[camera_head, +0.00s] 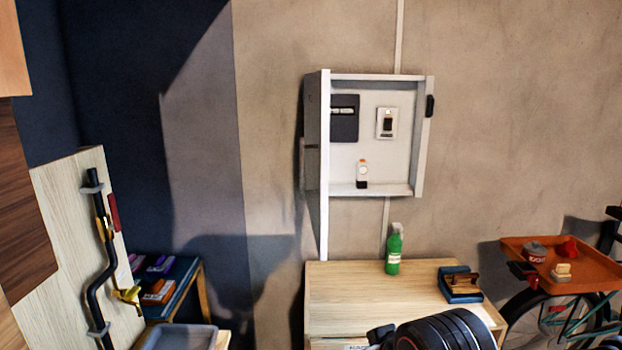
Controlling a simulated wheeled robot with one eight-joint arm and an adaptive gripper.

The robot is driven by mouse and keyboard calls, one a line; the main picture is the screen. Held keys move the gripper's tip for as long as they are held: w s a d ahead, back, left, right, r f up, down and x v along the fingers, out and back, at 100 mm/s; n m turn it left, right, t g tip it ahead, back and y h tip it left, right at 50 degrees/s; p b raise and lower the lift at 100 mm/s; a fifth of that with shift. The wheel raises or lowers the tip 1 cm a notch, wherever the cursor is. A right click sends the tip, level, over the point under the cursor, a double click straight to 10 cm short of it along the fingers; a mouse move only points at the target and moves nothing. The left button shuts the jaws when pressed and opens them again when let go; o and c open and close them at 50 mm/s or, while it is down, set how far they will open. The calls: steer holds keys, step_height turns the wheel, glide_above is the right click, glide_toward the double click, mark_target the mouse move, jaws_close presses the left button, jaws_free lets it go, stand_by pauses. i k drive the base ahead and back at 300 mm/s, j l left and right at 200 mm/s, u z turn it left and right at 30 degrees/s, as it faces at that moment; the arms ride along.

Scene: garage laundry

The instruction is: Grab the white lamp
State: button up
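A small white object with an orange top and a dark lower part (362,173) stands upright on the bottom ledge of an open white wall cabinet (324,170). It looks like the white lamp, but it is too small to be sure. It stands clear of the cabinet's side walls, and nothing covers it. A black ribbed part of my arm shows at the bottom edge, below and to the right of the cabinet. My gripper's fingers are not in view.
A wooden table (345,285) below the cabinet bears a green spray bottle (394,252) and a blue tray (462,295) with a brown item. An orange tray (520,246) with small things is at right. A board (65,220) with a black pipe stands at left.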

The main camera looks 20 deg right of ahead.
mark_target(363, 168)
steer(key=i+l+u, duration=0.2)
steer(key=u, duration=0.2)
steer(key=i+l+u, duration=0.15)
steer(key=l+u, duration=0.25)
steer(key=i+l+u, duration=0.1)
steer(key=l+u, duration=0.3)
